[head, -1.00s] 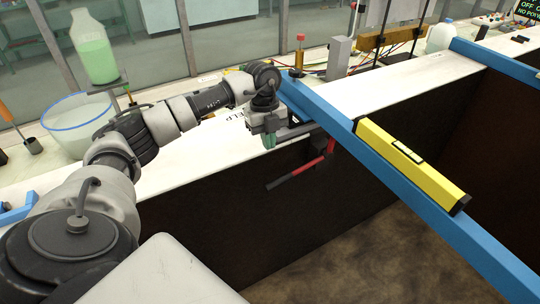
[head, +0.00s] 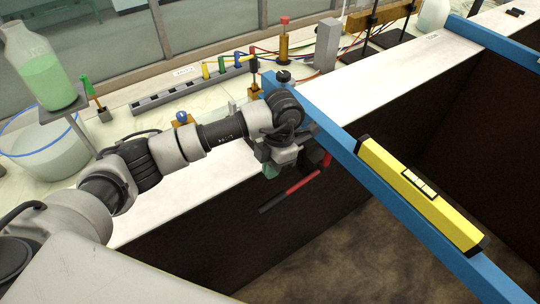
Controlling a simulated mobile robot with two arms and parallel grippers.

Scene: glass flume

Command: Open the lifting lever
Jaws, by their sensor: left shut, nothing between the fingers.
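The lifting lever (head: 303,181) has a red bar with a dark grip at its lower left end. It hangs in front of the dark flume wall, below the blue beam (head: 385,189), and slants down to the left. My left gripper (head: 270,171) is just above and left of the lever, pointing down, with greenish fingertips. It is shut and empty, and a gap shows between the fingertips and the dark grip. My wrist hides the part where the lever meets its mount. My right gripper is out of view.
A yellow spirit level (head: 415,190) lies on the blue beam. The flume interior below the lever is open.

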